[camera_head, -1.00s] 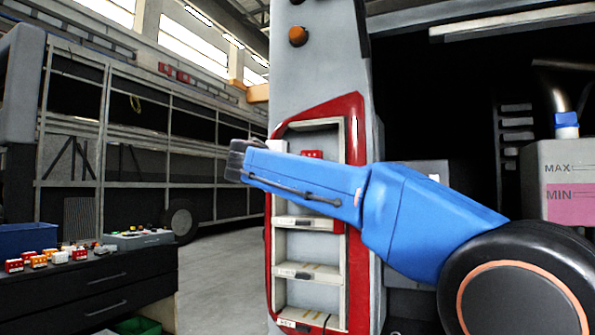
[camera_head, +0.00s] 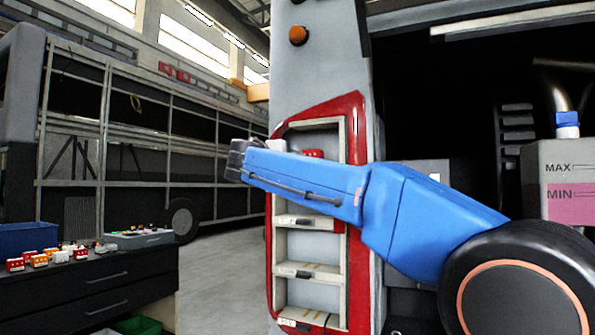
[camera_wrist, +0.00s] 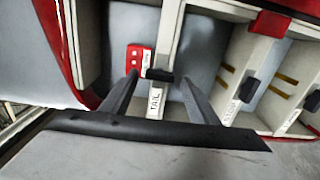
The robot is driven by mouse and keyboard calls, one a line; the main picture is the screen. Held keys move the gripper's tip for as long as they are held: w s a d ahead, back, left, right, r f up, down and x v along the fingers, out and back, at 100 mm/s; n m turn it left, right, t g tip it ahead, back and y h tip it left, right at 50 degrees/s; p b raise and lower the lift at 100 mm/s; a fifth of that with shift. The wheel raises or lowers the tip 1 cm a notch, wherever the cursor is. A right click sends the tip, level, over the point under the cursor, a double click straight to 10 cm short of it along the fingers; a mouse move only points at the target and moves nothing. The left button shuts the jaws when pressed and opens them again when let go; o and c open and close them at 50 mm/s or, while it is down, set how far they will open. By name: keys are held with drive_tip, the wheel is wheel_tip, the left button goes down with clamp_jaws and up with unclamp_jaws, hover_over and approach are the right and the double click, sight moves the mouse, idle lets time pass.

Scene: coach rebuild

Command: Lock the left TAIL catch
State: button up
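The TAIL label (camera_wrist: 155,101) is on a pale bar of the lamp housing in the wrist view, with a small black catch (camera_wrist: 160,74) at the bar's upper end. My gripper (camera_wrist: 158,78) is open, its two dark fingers apart on either side of the bar and catch. I cannot tell whether either finger touches the catch, or whether the catch is locked. A red block (camera_wrist: 138,58) with white dots sits in the compartment left of the bar; it also shows in the head view (camera_head: 312,154).
The red-framed housing (camera_head: 357,130) has several compartments, with more black catches (camera_wrist: 249,90) to the right in the wrist view. A dark workbench (camera_head: 100,285) with several coloured blocks stands at left. Clear floor (camera_head: 222,270) lies between bench and housing.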

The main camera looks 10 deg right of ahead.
drive_tip(key=v, duration=1.7)
drive_tip(key=shift+a, duration=0.2)
drive_tip(key=shift+s, duration=0.1)
drive_tip(key=s+d+f+m+g+y, duration=0.25)
drive_tip(key=s+d+f, duration=0.25)
drive_tip(key=d+f, duration=0.65)
drive_tip(key=s+d+f+m+g+y, duration=0.15)
drive_tip(key=s+d+f+g, duration=0.3)
drive_tip(key=d+f, duration=0.75)
drive_tip(key=s+f+m+g+y, duration=0.1)
drive_tip(key=s+f+m+y, duration=0.1)
drive_tip(key=s+f, duration=0.5)
drive_tip(key=s+a+f+m+g+y, duration=0.1)
drive_tip(key=s+f+m+y, duration=0.1)
drive_tip(key=s+f, duration=0.6)
drive_tip(key=s+f+m+y, duration=0.2)
drive_tip(key=s+f, duration=0.5)
drive_tip(key=f, duration=0.9)
drive_tip(key=shift+s+a+f+m+g+y, duration=0.2)
drive_tip(key=shift+s+m+g+y, duration=0.1)
drive_tip(key=shift+s+m+g, duration=0.15)
drive_tip(key=shift+w, duration=0.1)
drive_tip(key=shift+c, duration=0.3)
